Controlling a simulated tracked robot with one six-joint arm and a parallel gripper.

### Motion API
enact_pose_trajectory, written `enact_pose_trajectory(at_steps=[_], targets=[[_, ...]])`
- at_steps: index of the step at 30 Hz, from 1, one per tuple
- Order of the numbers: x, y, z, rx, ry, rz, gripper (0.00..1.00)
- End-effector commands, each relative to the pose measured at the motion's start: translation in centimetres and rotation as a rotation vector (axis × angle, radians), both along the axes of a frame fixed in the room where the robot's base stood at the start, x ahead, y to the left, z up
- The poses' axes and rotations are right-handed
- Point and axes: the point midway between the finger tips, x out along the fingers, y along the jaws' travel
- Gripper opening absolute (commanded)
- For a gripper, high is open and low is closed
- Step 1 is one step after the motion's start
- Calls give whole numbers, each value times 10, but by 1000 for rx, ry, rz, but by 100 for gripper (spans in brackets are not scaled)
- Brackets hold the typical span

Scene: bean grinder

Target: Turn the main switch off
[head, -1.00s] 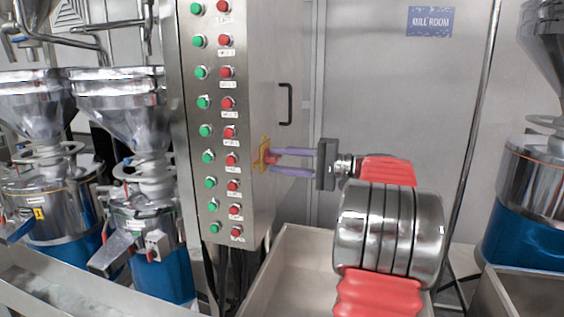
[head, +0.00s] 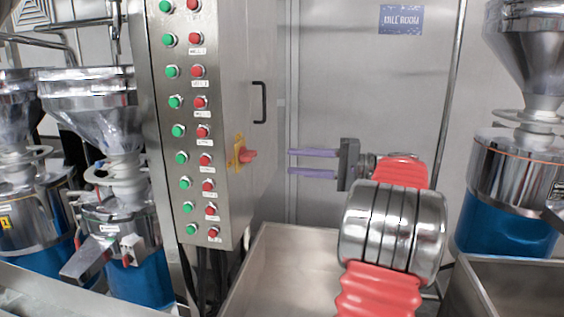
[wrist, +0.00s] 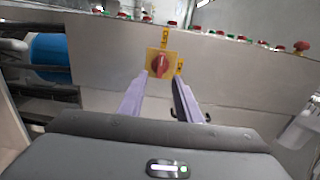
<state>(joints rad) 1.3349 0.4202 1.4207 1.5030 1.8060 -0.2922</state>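The main switch is a red rotary knob (head: 247,156) on a yellow plate (head: 238,152), on the right side of the steel cabinet (head: 222,90). It also shows in the wrist view, red knob (wrist: 160,64) on yellow plate (wrist: 152,55), with the knob's bar close to upright in that picture. My gripper (head: 290,161) has two purple fingers, parallel and spread apart, with nothing between them. They point at the knob from the right, with a clear gap before it. In the wrist view my gripper (wrist: 161,79) frames the knob, which lies beyond the fingertips.
Green (head: 175,101) and red (head: 200,102) buttons line the cabinet front. A black door handle (head: 260,102) is above the switch. A steel tray (head: 285,265) lies below my gripper. Steel mills stand left (head: 118,200) and right (head: 515,175).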

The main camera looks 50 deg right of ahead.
Motion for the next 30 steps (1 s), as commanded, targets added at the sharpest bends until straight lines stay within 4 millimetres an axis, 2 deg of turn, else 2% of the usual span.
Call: enact_pose_trajectory(at_steps=[3,7,30], targets=[[-13,-8,0,1,0,-2,31],[-19,-10,-1,1,0,0,31],[-20,-11,0,1,0,-1,31]])
